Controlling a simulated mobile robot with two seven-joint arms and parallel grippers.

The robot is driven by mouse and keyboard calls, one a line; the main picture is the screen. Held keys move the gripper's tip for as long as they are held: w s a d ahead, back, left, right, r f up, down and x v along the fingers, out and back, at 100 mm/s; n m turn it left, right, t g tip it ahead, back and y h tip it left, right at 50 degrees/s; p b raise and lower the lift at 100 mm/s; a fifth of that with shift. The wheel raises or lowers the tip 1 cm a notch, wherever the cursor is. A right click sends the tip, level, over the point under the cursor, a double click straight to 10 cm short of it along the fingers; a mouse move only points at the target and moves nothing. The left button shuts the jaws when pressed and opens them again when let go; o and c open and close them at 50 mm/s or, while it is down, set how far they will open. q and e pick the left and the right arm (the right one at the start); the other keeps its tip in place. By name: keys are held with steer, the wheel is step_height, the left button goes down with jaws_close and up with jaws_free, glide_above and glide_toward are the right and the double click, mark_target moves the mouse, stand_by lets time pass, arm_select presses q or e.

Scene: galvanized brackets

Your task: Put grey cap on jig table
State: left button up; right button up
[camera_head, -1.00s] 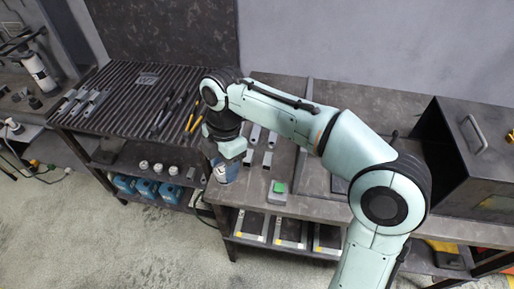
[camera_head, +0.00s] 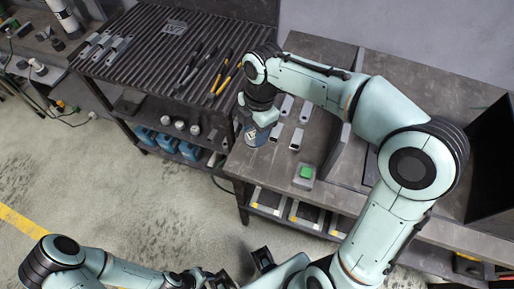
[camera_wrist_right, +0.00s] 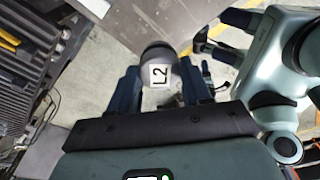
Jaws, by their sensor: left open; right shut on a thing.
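My right gripper (camera_head: 257,134) is shut on a grey cap with a white "L2" label; the cap (camera_wrist_right: 157,56) sits between the dark blue fingers in the right wrist view. In the head view this gripper is over or beside the left front corner of the grey metal table (camera_head: 335,185); I cannot tell the exact height. The fingers largely hide the cap there. My left gripper (camera_head: 238,270) is open, low at the bottom of the head view, away from the tables. Which surface is the jig table is not labelled.
Several small grey brackets (camera_head: 296,139) and a green-button box (camera_head: 305,174) are on the metal table. A slatted table (camera_head: 150,60) at left holds brackets and yellow-handled tools (camera_head: 226,76). A large dark box (camera_head: 492,160) stands at right.

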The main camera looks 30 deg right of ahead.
step_height(320, 180, down, 10)
steer(key=shift+w+f+b, duration=0.1)
steer(key=shift+b, duration=0.45)
steer(key=shift+f, duration=0.15)
steer(key=o, duration=1.1)
steer(key=r, duration=0.4)
steer(key=d+r+p, duration=0.1)
steer(key=r, duration=0.7)
steer(key=shift+w+d+r+p, duration=0.1)
steer(key=shift+d+r+p, duration=0.15)
steer(key=shift+p, duration=0.15)
steer(key=shift+f, duration=0.1)
